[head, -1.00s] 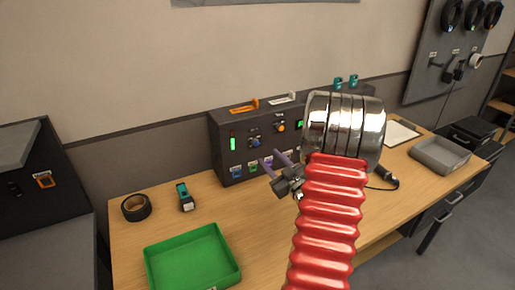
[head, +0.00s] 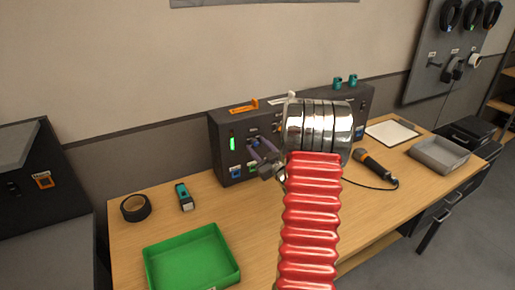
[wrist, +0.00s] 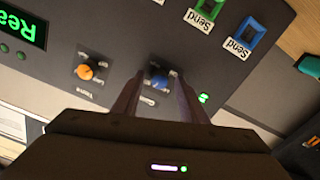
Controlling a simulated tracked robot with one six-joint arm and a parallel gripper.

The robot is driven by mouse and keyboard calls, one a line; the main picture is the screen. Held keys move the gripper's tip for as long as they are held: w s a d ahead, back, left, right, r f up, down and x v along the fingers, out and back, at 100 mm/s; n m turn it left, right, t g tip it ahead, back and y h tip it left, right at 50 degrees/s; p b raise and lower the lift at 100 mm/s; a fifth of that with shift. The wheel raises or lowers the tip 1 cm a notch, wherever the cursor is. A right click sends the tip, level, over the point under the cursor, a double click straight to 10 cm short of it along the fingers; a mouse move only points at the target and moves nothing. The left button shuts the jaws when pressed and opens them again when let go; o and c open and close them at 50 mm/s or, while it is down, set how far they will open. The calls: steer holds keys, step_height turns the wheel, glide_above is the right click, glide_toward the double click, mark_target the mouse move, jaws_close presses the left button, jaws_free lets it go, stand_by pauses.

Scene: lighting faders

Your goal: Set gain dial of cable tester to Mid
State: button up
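A dark console (head: 222,150) stands at the back of the table, with a lit green bar at its left. In the wrist view, which shows it upside down, its panel (wrist: 115,30) carries a blue dial (wrist: 160,79) and an orange dial (wrist: 87,71). Small labels sit around both dials, too blurred to tell which is gain or its setting. My gripper (head: 262,147) is at the console front; in the wrist view (wrist: 158,84) its fingers are open on either side of the blue dial, with gaps visible. My arm hides the console's middle in the head view.
A green tray (head: 190,262), a black tape roll (head: 135,208) and a teal-and-black device (head: 185,197) lie on the table at left.

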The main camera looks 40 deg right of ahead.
steer(key=shift+c, duration=0.6)
jaws_close()
steer(key=shift+a+m, duration=0.1)
steer(key=shift+m, duration=1.7)
steer(key=shift+o, duration=0.6)
jaws_free()
